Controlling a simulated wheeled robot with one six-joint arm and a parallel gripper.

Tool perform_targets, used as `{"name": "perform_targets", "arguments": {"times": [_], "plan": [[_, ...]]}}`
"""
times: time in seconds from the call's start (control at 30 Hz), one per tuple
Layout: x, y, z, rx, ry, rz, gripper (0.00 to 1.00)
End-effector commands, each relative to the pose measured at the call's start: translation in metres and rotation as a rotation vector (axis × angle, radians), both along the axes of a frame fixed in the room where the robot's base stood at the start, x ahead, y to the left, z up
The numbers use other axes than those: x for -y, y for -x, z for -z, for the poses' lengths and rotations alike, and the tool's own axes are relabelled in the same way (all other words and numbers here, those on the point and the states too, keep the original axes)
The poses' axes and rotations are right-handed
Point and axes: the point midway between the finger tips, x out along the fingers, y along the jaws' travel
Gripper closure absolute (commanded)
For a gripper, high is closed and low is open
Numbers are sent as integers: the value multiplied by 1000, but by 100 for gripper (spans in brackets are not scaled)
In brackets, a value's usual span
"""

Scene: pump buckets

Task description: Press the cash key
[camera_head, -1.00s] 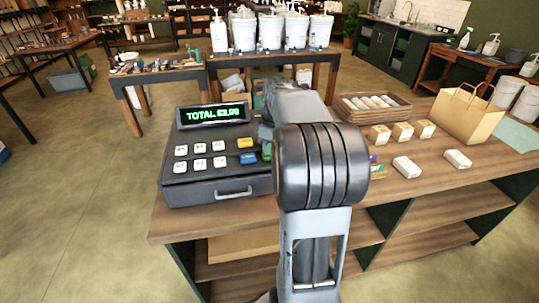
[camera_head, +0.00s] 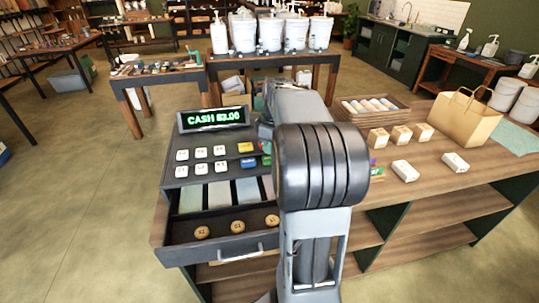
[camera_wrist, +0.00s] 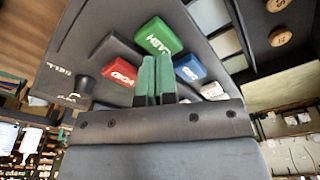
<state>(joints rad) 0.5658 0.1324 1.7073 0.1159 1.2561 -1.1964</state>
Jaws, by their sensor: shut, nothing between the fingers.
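The cash register (camera_head: 210,150) stands on the wooden counter, and its display (camera_head: 213,117) reads "CASH £3.00". Its drawer (camera_head: 222,233) is open toward the front, showing notes and several round coins. In the wrist view the green CASH key (camera_wrist: 160,36) lies just beyond the fingertips, with a red key (camera_wrist: 119,70) to its left and a blue key (camera_wrist: 190,68) to its right. My gripper (camera_wrist: 155,62) is shut and empty, its green fingertips at the lower edge of the CASH key. I cannot tell whether they touch it. In the head view my arm hides the gripper.
A wicker tray (camera_head: 408,111), small boxes (camera_head: 401,133) and a paper bag (camera_head: 466,117) stand on the counter to the right. White pump buckets (camera_head: 270,33) stand on a table behind. The open drawer juts out over the counter's front edge.

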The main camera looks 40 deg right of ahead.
Motion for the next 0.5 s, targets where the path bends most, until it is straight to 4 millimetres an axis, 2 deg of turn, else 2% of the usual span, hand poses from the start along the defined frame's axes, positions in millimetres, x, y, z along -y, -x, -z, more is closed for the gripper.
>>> {"name": "perform_targets", "arguments": {"times": [0.03, 0.5], "plan": [[0, 0, -9, 0, 0, 0, 100], [0, 0, -45, 0, 0, 0, 100]]}}
